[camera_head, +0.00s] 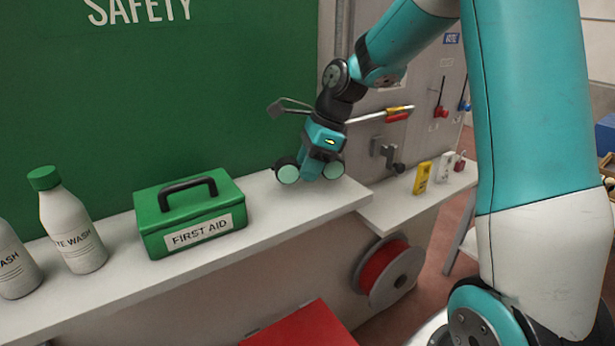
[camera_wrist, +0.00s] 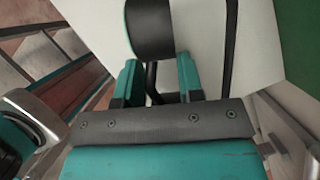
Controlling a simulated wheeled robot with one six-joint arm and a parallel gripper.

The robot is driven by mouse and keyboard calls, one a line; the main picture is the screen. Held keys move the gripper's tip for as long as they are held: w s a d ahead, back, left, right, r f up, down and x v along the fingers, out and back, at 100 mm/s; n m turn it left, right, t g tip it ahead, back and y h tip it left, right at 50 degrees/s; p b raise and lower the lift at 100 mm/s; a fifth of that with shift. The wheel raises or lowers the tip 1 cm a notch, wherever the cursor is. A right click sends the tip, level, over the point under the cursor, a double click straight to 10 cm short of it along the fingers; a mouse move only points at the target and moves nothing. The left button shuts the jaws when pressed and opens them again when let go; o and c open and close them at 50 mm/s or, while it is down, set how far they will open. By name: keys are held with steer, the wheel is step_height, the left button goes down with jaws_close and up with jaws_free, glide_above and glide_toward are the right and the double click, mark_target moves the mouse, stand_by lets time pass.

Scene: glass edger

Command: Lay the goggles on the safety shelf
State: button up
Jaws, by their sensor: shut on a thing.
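The goggles have two round, pale green lenses in dark cups, and one lens (camera_head: 288,174) shows left of my gripper (camera_head: 311,177). The other lens shows at its right. My gripper points down over the white safety shelf (camera_head: 310,203), near its right end, and is shut on the middle of the goggles. In the wrist view, the teal fingers of my gripper (camera_wrist: 158,82) stand on either side of a dark strip, with a dark cup of the goggles (camera_wrist: 150,28) beyond. I cannot tell whether the goggles touch the shelf.
A green first aid box (camera_head: 191,214) stands on the shelf to the left, with white eye wash bottles (camera_head: 74,228) beyond it. A lower ledge (camera_head: 410,208) at right holds small boxes, including a yellow one (camera_head: 422,178). A red reel (camera_head: 385,275) is below. The green safety board (camera_head: 160,100) rises behind.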

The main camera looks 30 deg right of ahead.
steer(key=shift+f, duration=1.4)
steer(key=o, duration=1)
steer(key=shift+f, duration=0.1)
